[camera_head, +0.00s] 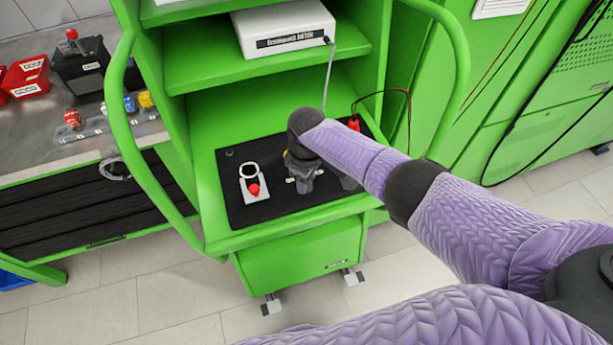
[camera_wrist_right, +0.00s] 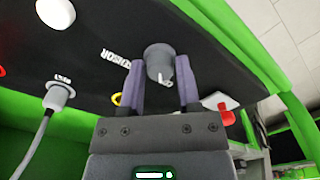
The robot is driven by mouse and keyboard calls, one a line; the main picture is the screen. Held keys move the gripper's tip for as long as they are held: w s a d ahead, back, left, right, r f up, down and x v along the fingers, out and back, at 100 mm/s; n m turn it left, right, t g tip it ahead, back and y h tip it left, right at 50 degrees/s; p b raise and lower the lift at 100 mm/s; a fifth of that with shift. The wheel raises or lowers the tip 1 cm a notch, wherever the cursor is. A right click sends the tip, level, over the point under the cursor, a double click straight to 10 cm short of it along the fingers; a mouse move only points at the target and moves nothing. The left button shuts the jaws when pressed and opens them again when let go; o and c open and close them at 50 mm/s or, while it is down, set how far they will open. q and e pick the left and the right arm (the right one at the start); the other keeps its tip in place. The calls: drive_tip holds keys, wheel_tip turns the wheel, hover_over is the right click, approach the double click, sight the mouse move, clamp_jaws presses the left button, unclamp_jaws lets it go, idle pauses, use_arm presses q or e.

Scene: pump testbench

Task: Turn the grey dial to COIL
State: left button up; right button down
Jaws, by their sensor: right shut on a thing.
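The grey dial (camera_wrist_right: 158,57) stands up from a black panel (camera_wrist_right: 105,25) in the right wrist view, with a small white pointer mark on its near side. The word SENSOR is printed beside it; no COIL label can be read. My right gripper (camera_wrist_right: 162,80) is shut on the dial, one purple finger on each side. In the head view my right gripper (camera_head: 303,177) reaches down onto the black panel and hides the dial. My left gripper is not in view.
A white plate with a red knob (camera_head: 254,189) sits left of my gripper on the panel. A grey plug with a cable (camera_wrist_right: 60,95) is close by in the wrist view. A white box (camera_head: 285,28) stands on the green shelf above. Green handrails (camera_head: 455,70) flank the bench.

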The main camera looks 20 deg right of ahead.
drive_tip(key=shift+n, duration=0.3)
idle(0.4)
drive_tip(key=shift+c, duration=1.6)
unclamp_jaws()
drive_tip(key=shift+r, duration=0.1)
wheel_tip(320, 180, up, 9)
drive_tip(key=p, duration=0.3)
drive_tip(key=shift+r, duration=0.4)
